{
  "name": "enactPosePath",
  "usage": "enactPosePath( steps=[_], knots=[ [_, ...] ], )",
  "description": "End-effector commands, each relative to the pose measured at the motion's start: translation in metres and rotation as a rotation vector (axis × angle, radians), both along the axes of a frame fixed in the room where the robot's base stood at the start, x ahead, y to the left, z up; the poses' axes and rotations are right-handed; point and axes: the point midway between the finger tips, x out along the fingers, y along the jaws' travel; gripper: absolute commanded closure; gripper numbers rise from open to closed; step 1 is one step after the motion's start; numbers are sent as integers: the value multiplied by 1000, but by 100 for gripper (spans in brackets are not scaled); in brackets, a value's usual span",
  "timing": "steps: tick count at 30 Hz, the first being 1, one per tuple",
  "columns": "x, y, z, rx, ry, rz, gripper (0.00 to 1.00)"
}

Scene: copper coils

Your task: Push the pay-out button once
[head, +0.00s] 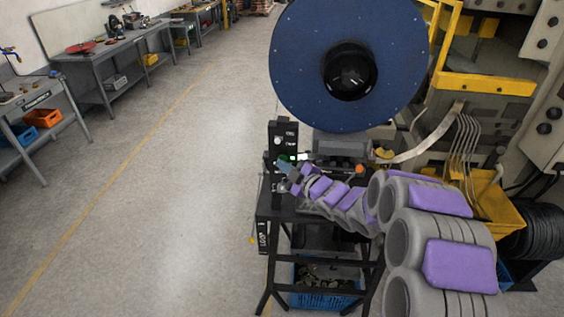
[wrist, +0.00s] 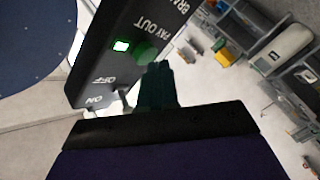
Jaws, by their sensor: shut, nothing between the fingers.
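A black control box (wrist: 105,62) fills the upper middle of the wrist view, with white lettering including PAY OUT. Beside that lettering are a bright lit green lamp (wrist: 121,46) and a dark green round button (wrist: 144,51). My gripper (wrist: 158,72) is shut and empty, its tips right by the dark green button and partly overlapping it in the picture. I cannot tell whether they touch it. In the head view the control box (head: 283,133) stands on the black stand, with my gripper (head: 284,166) at its lower front.
A switch (wrist: 124,98) marked ON and OFF sits lower on the box. A large blue reel (head: 300,60) rises behind the black stand (head: 264,237). A blue crate (head: 327,299) is underneath. Yellow machine framing (head: 484,84) is at right; the floor (head: 180,190) at left is clear.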

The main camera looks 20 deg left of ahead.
Motion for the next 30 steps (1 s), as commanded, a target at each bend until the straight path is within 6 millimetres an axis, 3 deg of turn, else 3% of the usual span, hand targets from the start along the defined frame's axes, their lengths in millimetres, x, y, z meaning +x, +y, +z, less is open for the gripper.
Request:
enactPosePath(
  steps=[17, 30],
  knots=[
    [-11, -3, -2, -2, 2, 1, 100],
    [-47, -11, -4, -1, 2, 2, 100]
  ],
)
